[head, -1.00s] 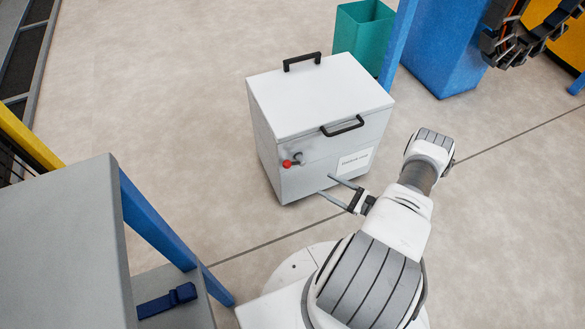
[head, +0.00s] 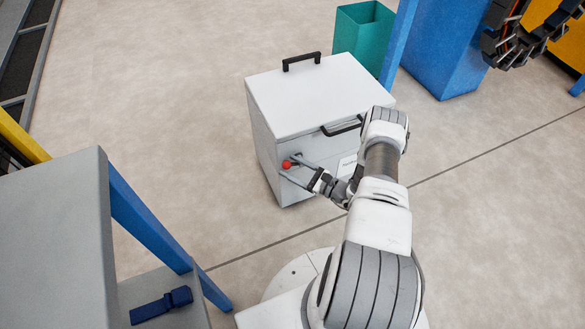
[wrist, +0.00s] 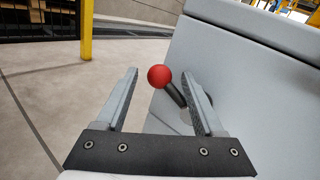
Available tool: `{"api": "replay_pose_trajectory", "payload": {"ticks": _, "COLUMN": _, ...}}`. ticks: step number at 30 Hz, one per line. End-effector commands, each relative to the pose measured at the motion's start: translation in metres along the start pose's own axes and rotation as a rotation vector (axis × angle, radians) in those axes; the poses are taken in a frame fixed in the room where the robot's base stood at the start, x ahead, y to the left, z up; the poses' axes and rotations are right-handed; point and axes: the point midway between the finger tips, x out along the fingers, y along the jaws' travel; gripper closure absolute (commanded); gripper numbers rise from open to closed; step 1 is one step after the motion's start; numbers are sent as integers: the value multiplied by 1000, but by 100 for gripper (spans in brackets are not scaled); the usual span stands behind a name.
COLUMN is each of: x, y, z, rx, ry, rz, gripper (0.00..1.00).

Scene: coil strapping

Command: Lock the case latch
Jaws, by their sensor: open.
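The case (head: 318,100) is a light grey box with a lid, standing on the floor; its front also fills the right of the wrist view (wrist: 262,95). Its latch is a dark lever with a red ball knob (head: 286,164) on the front face. In the wrist view the red knob (wrist: 159,76) stands between my fingertips, closer to the right finger, with its lever running down right to a round pivot partly behind that finger. My gripper (head: 294,169) is open around the knob and holds nothing. I cannot tell whether the right finger touches the lever.
Black handles (head: 301,61) are on the lid's back and front edges. A grey cabinet (head: 52,240) with a blue post stands at left. A teal bin (head: 362,40) and a blue bin (head: 455,50) stand behind. The floor left of the case is clear.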

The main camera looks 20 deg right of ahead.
Motion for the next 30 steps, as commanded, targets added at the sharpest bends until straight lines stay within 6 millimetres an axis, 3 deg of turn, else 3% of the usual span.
{"api": "replay_pose_trajectory", "payload": {"ticks": 4, "x": 0, "y": 0, "z": 0, "rx": 0, "ry": 0, "rz": 0, "gripper": 34}}
{"api": "replay_pose_trajectory", "payload": {"ticks": 15, "x": -1, "y": 1, "z": -1, "rx": 2, "ry": 1, "rz": 2, "gripper": 100}}
{"api": "replay_pose_trajectory", "payload": {"ticks": 30, "x": -1, "y": 3, "z": -2, "rx": 7, "ry": 6, "rz": 4, "gripper": 100}}
